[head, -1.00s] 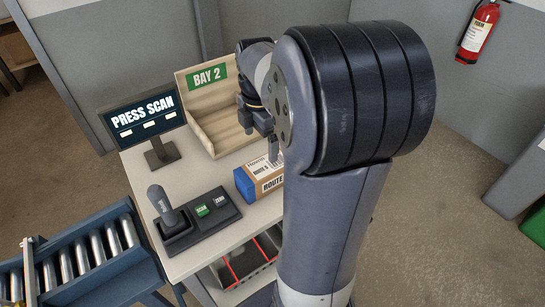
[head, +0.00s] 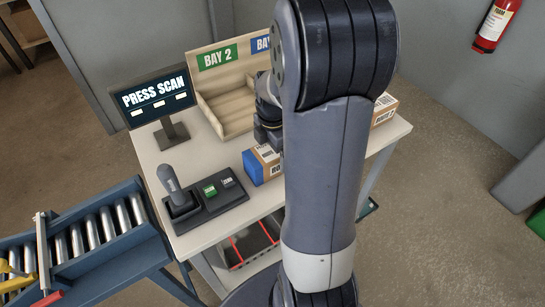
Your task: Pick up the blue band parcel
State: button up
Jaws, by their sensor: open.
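The blue band parcel (head: 253,168) is a brown carton with a blue end, lying on the pale table right of the scan console. A label shows on its top, and its right part is hidden behind my arm. My gripper (head: 270,143) is just above and behind the parcel, partly covered by my arm. It is open. Its fingertips are hard to make out, and I cannot tell whether they touch the parcel.
A second brown parcel (head: 384,109) stands at the table's right end. A wooden bay rack (head: 226,105) marked BAY 2 stands behind. The PRESS SCAN screen (head: 155,96), scanner console (head: 206,200) and roller conveyor (head: 88,240) are at left.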

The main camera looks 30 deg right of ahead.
jog(key=c, duration=1.3)
